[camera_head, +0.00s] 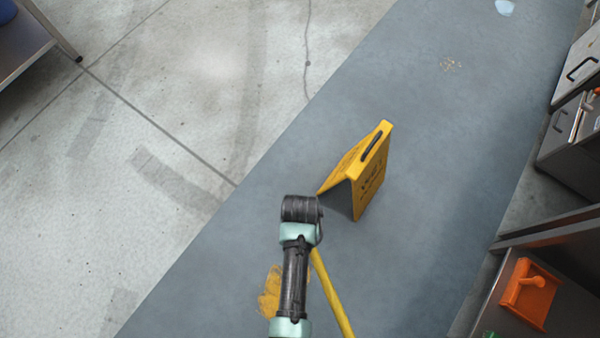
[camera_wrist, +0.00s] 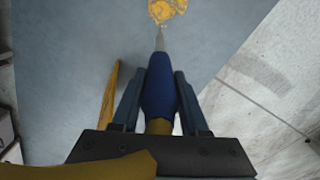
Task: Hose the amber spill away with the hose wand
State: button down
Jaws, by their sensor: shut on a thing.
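In the wrist view my gripper (camera_wrist: 160,108) is shut on the blue grip of the hose wand (camera_wrist: 160,85). The wand's thin grey tip points at the amber spill (camera_wrist: 166,10), which is cut by the top edge. In the head view the amber spill (camera_head: 270,292) lies on the grey-blue floor strip, partly hidden behind my arm. A yellow hose (camera_head: 333,295) runs along the floor to the right of my arm; a yellow length also shows left of the gripper in the wrist view (camera_wrist: 109,98). My gripper is hidden in the head view. I cannot tell whether water is flowing.
A yellow folding floor sign (camera_head: 370,175) stands on the strip just beyond my arm. Metal cabinets (camera_head: 575,130) and a bench with an orange item (camera_head: 530,293) line the right side. A pale blue patch (camera_head: 505,7) and small crumbs (camera_head: 450,64) lie farther off. Pale concrete is clear at left.

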jog(key=shift+f+b, duration=3.2)
jog(key=shift+r, duration=0.1)
